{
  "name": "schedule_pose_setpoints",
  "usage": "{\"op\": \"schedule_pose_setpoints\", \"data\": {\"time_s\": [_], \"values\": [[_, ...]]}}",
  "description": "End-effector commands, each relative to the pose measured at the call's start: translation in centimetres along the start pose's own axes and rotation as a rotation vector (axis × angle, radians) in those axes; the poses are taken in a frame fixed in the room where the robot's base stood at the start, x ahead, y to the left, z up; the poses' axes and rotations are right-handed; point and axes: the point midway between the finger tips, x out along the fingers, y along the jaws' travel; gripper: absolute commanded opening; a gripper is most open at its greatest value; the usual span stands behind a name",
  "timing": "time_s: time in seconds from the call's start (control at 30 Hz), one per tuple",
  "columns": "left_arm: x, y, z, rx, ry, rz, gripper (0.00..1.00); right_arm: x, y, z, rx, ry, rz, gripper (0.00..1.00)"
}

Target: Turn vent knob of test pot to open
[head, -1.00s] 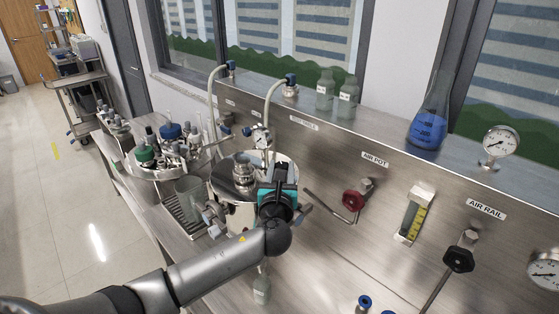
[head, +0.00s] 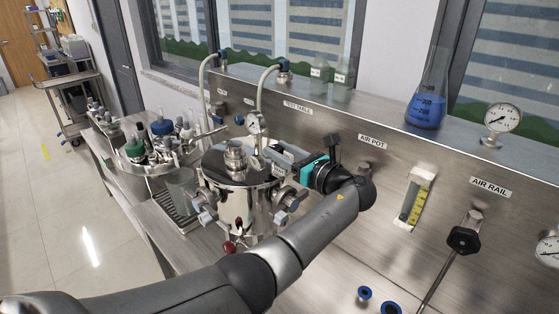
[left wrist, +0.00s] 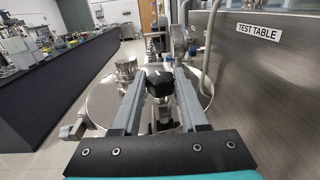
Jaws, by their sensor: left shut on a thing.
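The test pot (head: 240,207) is a shiny steel vessel with a lid, clamps and fittings, standing upright on the bench in the head view. A dial gauge (head: 255,122) rises at the back of its lid. My left gripper (head: 272,153) reaches over the right rear of the lid from the right. In the left wrist view, a black vent knob (left wrist: 160,83) sits between the two grey fingertips (left wrist: 160,90), over the steel lid (left wrist: 102,100). The left gripper is shut on this knob. In the head view the knob is hard to make out by the fingers. My right gripper is not in view.
A steel panel (head: 330,125) stands close behind the pot. A hose (head: 267,85) curves down from the shelf to the pot. A tray of bottles (head: 150,172) is at the left. A blue flask (head: 427,105) stands on the shelf. My left arm covers much of the bench front.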

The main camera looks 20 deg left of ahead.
Motion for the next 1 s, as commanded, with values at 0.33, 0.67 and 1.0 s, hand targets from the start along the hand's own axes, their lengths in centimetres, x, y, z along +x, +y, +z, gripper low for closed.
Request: {"op": "schedule_pose_setpoints", "data": {"time_s": [0.33, 0.67, 1.0], "values": [[0.1, -0.2, -0.1, -0.001, 0.0, 0.097, 0.0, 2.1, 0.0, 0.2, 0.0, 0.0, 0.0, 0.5], [0.1, -0.1, 0.0, -0.001, 0.0, 0.119, 0.0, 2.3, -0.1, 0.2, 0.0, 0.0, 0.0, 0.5], [0.1, -0.1, 0.0, -0.001, 0.001, 0.118, 0.51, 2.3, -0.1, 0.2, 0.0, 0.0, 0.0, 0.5]]}}
